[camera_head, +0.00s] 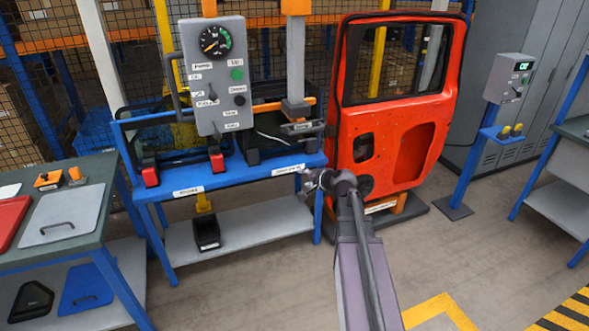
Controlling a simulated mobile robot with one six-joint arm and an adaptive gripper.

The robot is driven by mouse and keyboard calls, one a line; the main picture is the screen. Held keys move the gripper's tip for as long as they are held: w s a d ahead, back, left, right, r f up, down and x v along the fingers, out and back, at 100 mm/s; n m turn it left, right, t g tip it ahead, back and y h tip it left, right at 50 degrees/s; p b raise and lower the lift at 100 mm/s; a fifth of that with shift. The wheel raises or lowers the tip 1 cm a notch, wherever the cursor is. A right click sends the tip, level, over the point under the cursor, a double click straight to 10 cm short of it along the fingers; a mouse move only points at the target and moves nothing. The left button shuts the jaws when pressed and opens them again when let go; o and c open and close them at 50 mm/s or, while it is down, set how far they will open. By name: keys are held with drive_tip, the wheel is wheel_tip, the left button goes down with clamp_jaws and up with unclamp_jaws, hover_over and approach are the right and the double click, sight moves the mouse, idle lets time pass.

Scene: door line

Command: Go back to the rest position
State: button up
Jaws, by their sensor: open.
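My gripper (318,181) is at the end of my arm, in the middle of the view, in front of the right end of the blue bench (228,176). It is small here and its fingers point left. It appears empty and open, with nothing visible between its fingers. The orange-red car door (405,125) stands upright on a stand (398,212) just behind and to the right of it. My arm covers part of the door's lower left corner.
A grey control panel (216,75) with a gauge hangs above the blue bench. A green-topped table (85,205) with a grey lidded tray stands at left. A blue post (468,165) holds a display box at right. Floor at front right is clear, with yellow markings (440,308).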

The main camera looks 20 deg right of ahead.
drive_tip(key=s+a+f+n+g+h, duration=0.1)
drive_tip(key=s+a+f+n+g, duration=0.4)
drive_tip(key=s+a, duration=0.4)
drive_tip(key=s+a+f+n+g+h, duration=0.2)
drive_tip(key=s+a+f+n+g, duration=0.3)
drive_tip(key=s+a, duration=0.4)
drive_tip(key=s+n+g, duration=0.1)
drive_tip(key=s+g, duration=0.1)
drive_tip(key=s, duration=0.1)
drive_tip(key=shift+s+n, duration=0.15)
drive_tip(key=shift+n, duration=0.25)
drive_tip(key=shift+f, duration=0.1)
drive_tip(key=shift+c, duration=0.3)
